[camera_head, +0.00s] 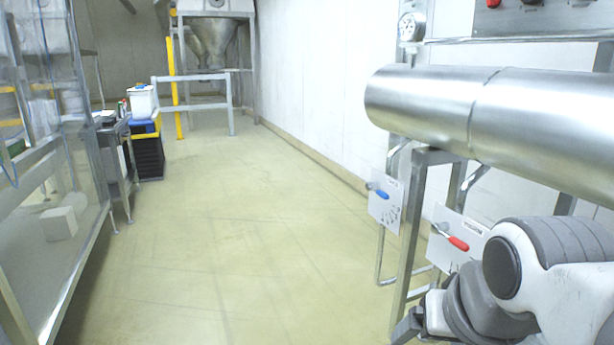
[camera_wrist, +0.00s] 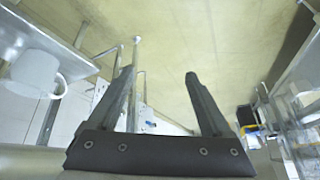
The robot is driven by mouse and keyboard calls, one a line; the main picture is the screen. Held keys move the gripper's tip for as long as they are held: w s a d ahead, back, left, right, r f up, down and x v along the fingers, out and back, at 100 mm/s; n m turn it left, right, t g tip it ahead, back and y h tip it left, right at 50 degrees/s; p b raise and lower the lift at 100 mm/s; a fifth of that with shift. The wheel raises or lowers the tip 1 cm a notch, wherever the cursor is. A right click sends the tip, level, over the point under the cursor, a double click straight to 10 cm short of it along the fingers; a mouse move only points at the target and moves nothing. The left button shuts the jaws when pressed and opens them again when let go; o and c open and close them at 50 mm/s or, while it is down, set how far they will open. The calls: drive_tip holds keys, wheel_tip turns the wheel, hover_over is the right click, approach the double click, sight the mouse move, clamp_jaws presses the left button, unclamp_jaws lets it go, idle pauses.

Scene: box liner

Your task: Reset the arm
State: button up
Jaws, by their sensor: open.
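My gripper (camera_wrist: 160,73) is open in the wrist view. Its two dark fingers stand apart, with nothing between them and the pale floor behind. In the head view my white and grey arm is folded at the lower right, close to the pipe stand. The gripper itself is mostly out of sight there.
A large steel pipe (camera_head: 430,105) on a metal stand (camera_head: 410,235) is beside my arm, with a blue-handled valve panel (camera_head: 385,200) and a red-handled one (camera_head: 458,240). A clear-walled machine (camera_head: 50,190) stands left. The floor (camera_head: 235,220) between is clear.

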wheel_tip(320, 180, down, 3)
drive_tip(key=s+a+n, duration=0.1)
drive_tip(key=s+n, duration=0.1)
drive_tip(key=s, duration=0.1)
wheel_tip(320, 180, up, 28)
drive_tip(key=p, duration=2.7)
drive_tip(key=shift+w+a+f, duration=0.2)
